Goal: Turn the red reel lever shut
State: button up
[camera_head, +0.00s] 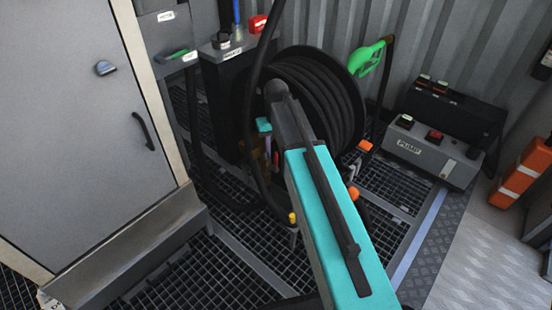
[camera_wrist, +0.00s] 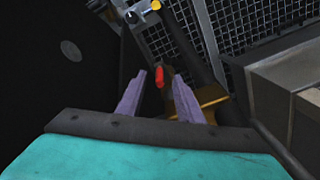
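The red reel lever (camera_wrist: 159,77) shows in the wrist view as a small red handle, upright in the picture, above a brass-coloured fitting (camera_wrist: 211,96). My gripper (camera_wrist: 160,74) is open, with its two purple fingers on either side of the lever in the picture. Dark gaps show between the lever and both fingers. I cannot tell whether the lever is between the tips or a little beyond them. In the head view my gripper (camera_head: 273,155) is low at the left side of the black hose reel (camera_head: 313,96). My arm hides much there, and the lever is not clear.
A black hose hangs down close to my gripper. A grey pump box (camera_head: 431,152) stands at the right and a grey cabinet (camera_head: 85,120) at the left. Grating (camera_head: 245,255) covers the floor.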

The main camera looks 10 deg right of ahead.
aim_at(276, 162)
jog(key=shift+f+b, duration=0.3)
jog(key=shift+f, duration=0.95)
grip_shut()
